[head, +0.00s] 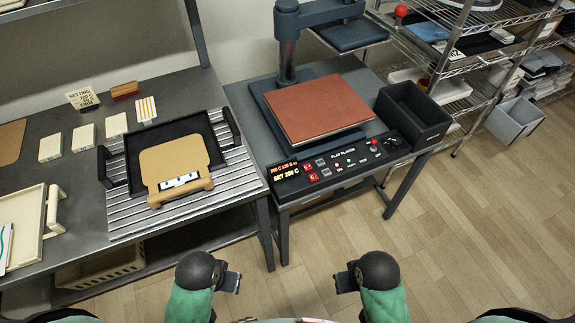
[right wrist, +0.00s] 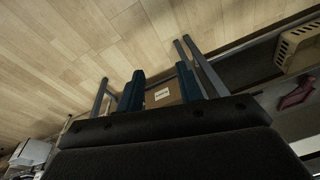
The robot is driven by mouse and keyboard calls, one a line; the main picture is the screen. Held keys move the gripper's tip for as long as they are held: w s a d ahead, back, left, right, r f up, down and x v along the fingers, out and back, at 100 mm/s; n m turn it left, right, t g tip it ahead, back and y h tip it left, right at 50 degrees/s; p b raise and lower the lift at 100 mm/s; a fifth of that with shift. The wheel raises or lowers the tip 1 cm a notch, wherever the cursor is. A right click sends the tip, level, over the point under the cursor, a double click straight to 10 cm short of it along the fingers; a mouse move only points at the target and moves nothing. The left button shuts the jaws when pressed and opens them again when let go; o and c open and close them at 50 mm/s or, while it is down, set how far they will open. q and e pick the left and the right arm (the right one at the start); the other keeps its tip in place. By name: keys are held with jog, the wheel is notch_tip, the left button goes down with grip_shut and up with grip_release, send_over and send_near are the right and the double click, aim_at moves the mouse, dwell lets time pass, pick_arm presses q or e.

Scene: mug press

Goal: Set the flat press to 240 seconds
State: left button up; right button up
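The flat press (head: 290,80) stands on a grey bench, its dark upper plate (head: 350,34) swung aside from the red-brown lower pad (head: 318,108). Its front control panel (head: 345,162) has red, green and white buttons or lights, a red knob (head: 374,143) and a dark dial at the right. The display (head: 284,171) has a red line that seems to read 200 C 120 S, small and hard to read, above SET 200 C. My left gripper (head: 231,282) and right gripper (head: 345,282) hang in front of the bench, apart from the panel. The right wrist view shows the right fingers (right wrist: 160,90) parted and empty.
A dark bin (head: 412,115) stands right of the press. The left table holds a black tray (head: 118,165) with a tan board, several pale blocks and a setting card (head: 82,97), partly legible. Wire shelves (head: 470,60) stand at right. The floor before the press is clear.

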jog(key=shift+s, duration=0.15)
jog(key=c, duration=0.6)
grip_shut()
jog(key=shift+w, duration=0.2)
jog(key=shift+w+r, duration=0.15)
jog(key=shift+w, duration=0.1)
jog(key=shift+s, duration=0.15)
jog(key=shift+s+f, duration=0.2)
jog(key=shift+s, duration=0.15)
jog(key=shift+w+r, duration=0.2)
jog(key=shift+w, duration=0.3)
